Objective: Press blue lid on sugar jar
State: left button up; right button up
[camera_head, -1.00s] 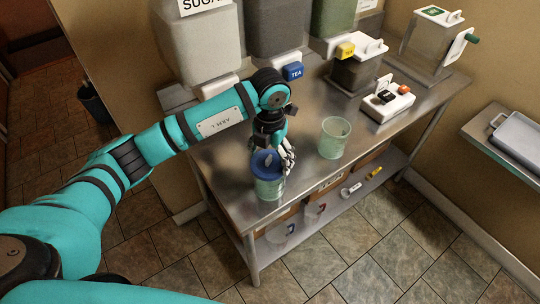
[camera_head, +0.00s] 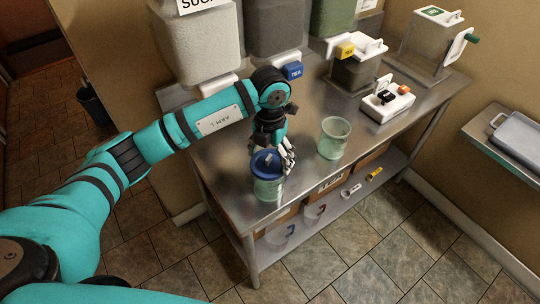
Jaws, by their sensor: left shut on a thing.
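The blue lid (camera_head: 264,163) sits at the mouth of a pale green see-through jar (camera_head: 268,190) near the front edge of the steel table. I cannot tell whether the lid is fully seated. My left gripper (camera_head: 283,155) reaches down from behind, its fingers at the lid's rim. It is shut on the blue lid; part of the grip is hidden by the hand. A second green see-through jar (camera_head: 334,137) stands open, without a lid, to the right of the gripper. My right gripper is not in view.
Large dispensers stand along the back of the steel table (camera_head: 228,167), one with a blue TEA tag (camera_head: 293,71). A white block with black and orange parts (camera_head: 388,103) lies at the right. A lower shelf holds boxes and scoops. Table space between the jars and block is clear.

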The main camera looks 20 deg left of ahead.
pick_arm(q)
jog(key=shift+f+b, duration=0.2)
jog(key=shift+b, duration=0.3)
dwell(1.2)
dwell(0.3)
jog(key=o, duration=0.7)
jog(key=shift+r+p, duration=1.9)
jog(key=shift+r, duration=1.65)
jog(key=shift+c, duration=0.4)
grip_shut()
